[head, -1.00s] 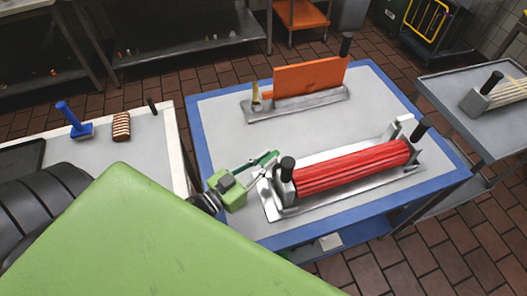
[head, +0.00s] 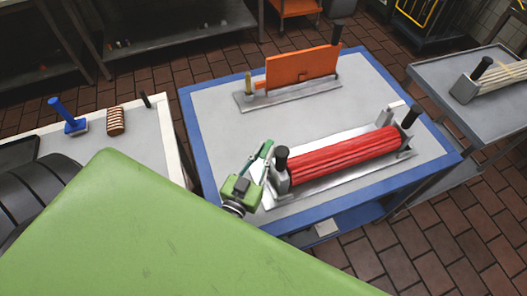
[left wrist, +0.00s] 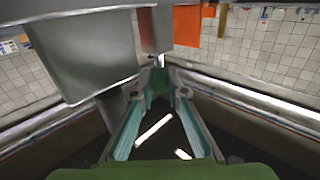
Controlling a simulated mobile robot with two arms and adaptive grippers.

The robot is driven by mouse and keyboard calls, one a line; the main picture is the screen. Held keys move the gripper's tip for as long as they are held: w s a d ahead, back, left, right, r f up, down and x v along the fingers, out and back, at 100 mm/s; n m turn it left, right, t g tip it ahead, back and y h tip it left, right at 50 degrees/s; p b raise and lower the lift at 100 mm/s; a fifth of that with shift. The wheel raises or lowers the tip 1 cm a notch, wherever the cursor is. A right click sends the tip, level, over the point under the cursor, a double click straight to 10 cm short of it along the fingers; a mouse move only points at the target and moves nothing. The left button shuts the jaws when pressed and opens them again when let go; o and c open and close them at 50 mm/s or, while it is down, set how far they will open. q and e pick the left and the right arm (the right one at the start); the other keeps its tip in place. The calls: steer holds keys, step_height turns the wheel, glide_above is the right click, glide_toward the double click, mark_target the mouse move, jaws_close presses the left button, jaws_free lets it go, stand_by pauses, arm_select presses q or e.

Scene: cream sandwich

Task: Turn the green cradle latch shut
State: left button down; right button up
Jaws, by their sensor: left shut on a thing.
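A red ribbed roller (head: 345,157) lies in a metal cradle (head: 300,194) with a black knob at each end, on the blue-edged table. My green left gripper (head: 262,158) is at the cradle's near left end, its fingers pointing up and slightly right in the head view. In the left wrist view its two teal-lined fingers (left wrist: 158,92) come together at the tips on a small green piece, the green latch (left wrist: 159,78). In the head view the latch is hard to tell from the fingers. My right gripper is not in view.
An orange plate (head: 300,68) stands in a metal base at the table's back. A side table at left holds a blue-handled tool (head: 68,118) and a brown ridged piece (head: 116,121). A grey cart (head: 440,80) stands at right. The table's middle left is clear.

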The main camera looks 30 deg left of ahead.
arm_select(q)
steer(key=c, duration=2)
jaws_free()
steer(key=s, duration=1.2)
steer(key=shift+d, duration=0.4)
